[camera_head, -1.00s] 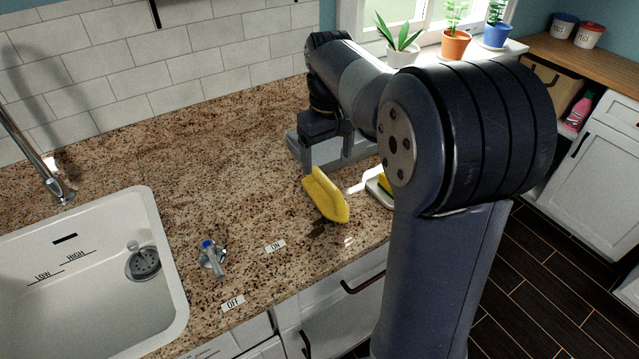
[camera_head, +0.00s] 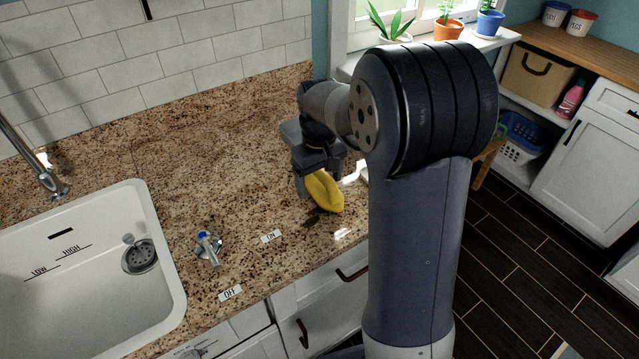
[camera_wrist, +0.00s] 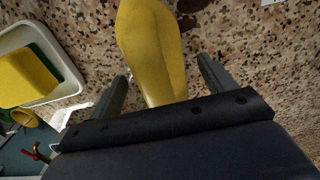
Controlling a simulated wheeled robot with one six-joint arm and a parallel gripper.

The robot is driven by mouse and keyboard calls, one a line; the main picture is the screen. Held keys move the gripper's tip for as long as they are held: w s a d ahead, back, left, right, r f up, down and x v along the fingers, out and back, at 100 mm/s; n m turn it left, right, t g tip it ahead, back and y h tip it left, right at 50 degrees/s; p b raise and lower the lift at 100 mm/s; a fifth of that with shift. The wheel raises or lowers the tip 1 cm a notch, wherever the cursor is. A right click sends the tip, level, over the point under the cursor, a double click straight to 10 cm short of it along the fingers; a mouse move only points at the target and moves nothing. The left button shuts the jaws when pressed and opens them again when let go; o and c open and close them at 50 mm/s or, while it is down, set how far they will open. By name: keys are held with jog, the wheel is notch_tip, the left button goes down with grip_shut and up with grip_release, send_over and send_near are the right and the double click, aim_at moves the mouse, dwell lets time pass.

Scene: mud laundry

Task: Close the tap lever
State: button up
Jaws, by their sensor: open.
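The tap lever (camera_head: 209,250) is a chrome handle with a blue cap, on the counter right of the sink. It points toward the counter's front edge. An ON label (camera_head: 271,236) lies to its right and an OFF label (camera_head: 230,293) in front of it. My gripper (camera_head: 318,187) is open above the counter, well to the right of the lever. The lever is not in the wrist view.
The white sink (camera_head: 165,290) lies left of the lever, with a faucet (camera_head: 45,175) behind it. A white dish (camera_wrist: 75,82) holding a yellow sponge (camera_wrist: 28,75) is near my gripper. The granite counter (camera_head: 210,165) between gripper and lever is mostly clear.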

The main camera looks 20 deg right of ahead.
jog(key=shift+c, duration=0.2)
jog(key=shift+r, duration=0.1)
jog(key=c, duration=1.2)
